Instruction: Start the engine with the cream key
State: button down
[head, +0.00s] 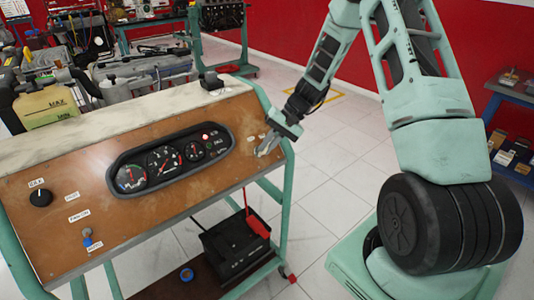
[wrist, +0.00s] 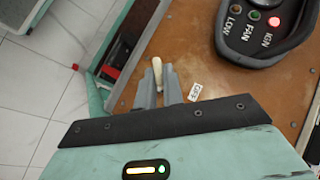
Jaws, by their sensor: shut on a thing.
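The cream key (wrist: 157,72) shows between the fingertips of my gripper (wrist: 158,84) in the wrist view. My gripper is shut on it, close to the brown panel (wrist: 226,84). In the head view my gripper (head: 267,146) reaches the right end of the panel (head: 180,196), right of the gauge cluster (head: 170,162). The key's lower part and any key switch are hidden by the fingers, so I cannot tell how deep the key sits. A small white label (wrist: 195,92), seemingly reading OFF, is right of the fingers. The red IGN lamp (wrist: 274,22) is lit.
A black knob (head: 41,198) and a blue-tipped switch (head: 87,238) are on the panel's left. A black battery (head: 236,249) with a red part stands on the shelf below. A small black object (head: 211,81) sits on the top ledge.

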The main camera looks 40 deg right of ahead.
jog(key=shift+s+d+f+m+t+y+b, duration=0.1)
jog(key=shift+f+m+t+y+b, duration=0.05)
jog(key=shift+m+t+y+b, duration=0.4)
jog(key=shift+s+d+f+m+t+y+b, duration=0.1)
jog(key=shift+m+t+y+b, duration=0.25)
jog(key=shift+m+b, duration=0.4)
jog(key=shift+r, duration=0.1)
jog(key=c, duration=1.5)
grip_release()
jog(key=b+v, duration=0.1)
jog(key=v, duration=1.6)
jog(key=shift+s+d+b, duration=0.15)
jog(key=shift+d+b, duration=0.05)
jog(key=shift+b, duration=0.15)
